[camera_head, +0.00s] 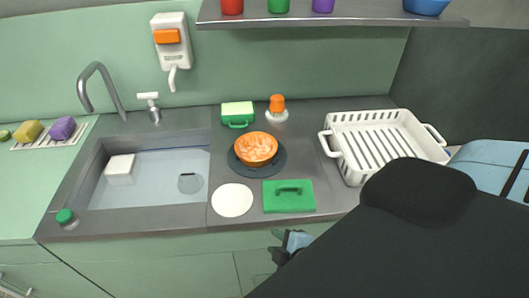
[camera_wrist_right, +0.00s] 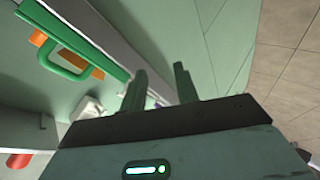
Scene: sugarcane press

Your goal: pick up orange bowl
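The orange bowl (camera_head: 256,147) sits upright on a dark round mat (camera_head: 279,168) on the grey counter, right of the sink. Its inside looks lighter and patterned. My right gripper (camera_head: 275,245) is low in front of the counter's front edge, below the green block with a handle (camera_head: 289,197), and apart from the bowl. In the right wrist view its two fingers (camera_wrist_right: 160,78) stand apart with nothing between them. An orange patch shows there behind a green handle (camera_wrist_right: 72,62). My left gripper is not in view.
A white disc (camera_head: 232,200) and the green block lie in front of the bowl. A white rack (camera_head: 342,158) is to the right, the sink (camera_head: 150,205) to the left. A shelf (camera_head: 340,14) hangs above.

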